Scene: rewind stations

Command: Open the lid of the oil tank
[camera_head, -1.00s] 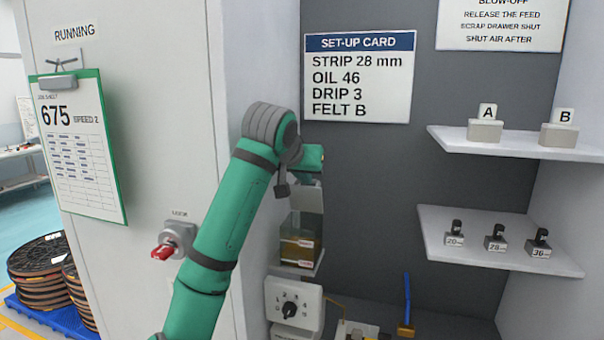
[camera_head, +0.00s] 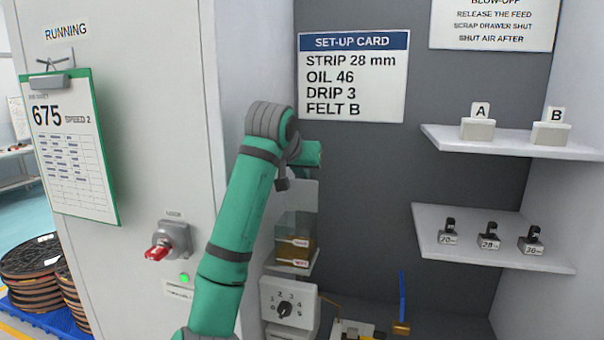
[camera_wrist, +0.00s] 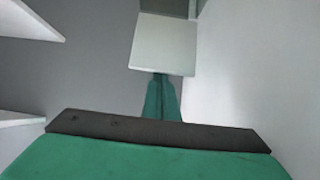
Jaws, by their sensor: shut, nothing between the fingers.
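The oil tank (camera_head: 294,246) is a clear box with amber oil in its lower part, on a small ledge by the left wall of the bay. A pale grey panel (camera_head: 304,196) stands up at the rear of its top and looks like the raised lid. In the wrist view a pale square panel (camera_wrist: 163,44), apparently the same lid, is just beyond my fingertips. My gripper (camera_wrist: 163,98) is shut and empty, pointing at this panel; I cannot tell whether they touch. In the head view my arm hides part of the gripper.
A dial (camera_head: 286,308) numbered to 5 is below the tank. Shelves on the right hold felt blocks A (camera_head: 478,129) and B (camera_head: 552,133), and several small numbered pieces (camera_head: 489,240). A red-handled switch (camera_head: 165,246) is on the cabinet front.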

